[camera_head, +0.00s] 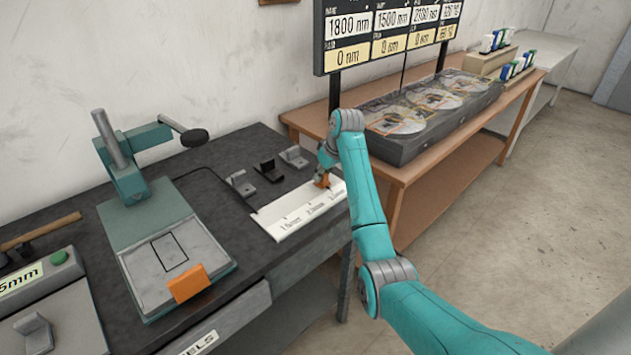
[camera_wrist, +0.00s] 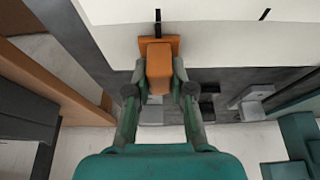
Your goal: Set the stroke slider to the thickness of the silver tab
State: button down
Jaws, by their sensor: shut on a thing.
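The orange stroke slider (camera_head: 322,183) sits at the right end of a white scale plate (camera_head: 287,220), near the rightmost label. In the wrist view the slider (camera_wrist: 158,68) lies in line with a black mark. My gripper (camera_head: 325,168) is shut on the slider; its two fingers (camera_wrist: 160,88) flank it. A silver-grey tab (camera_head: 34,332) rests on the gauge (camera_head: 70,310) at the lower left. The gauge's display (camera_head: 18,278) is cut off by the picture edge and shows "5mm" at its end. The plate's labels are small; the left one looks like 1.5 mm.
Two grey tabs (camera_head: 241,183) (camera_head: 293,158) and a black tab (camera_head: 268,171) stand behind the scale plate. A teal press (camera_head: 165,225) with an orange block (camera_head: 188,283) stands left.

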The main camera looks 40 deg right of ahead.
aim_at(330, 188)
jog(key=shift+d, duration=0.15)
jog(key=c, duration=1)
grip_release()
jog(key=shift+d, duration=0.1)
jog(key=v, duration=0.7)
jog(key=shift+r, duration=0.25)
jog(key=shift+s, duration=0.15)
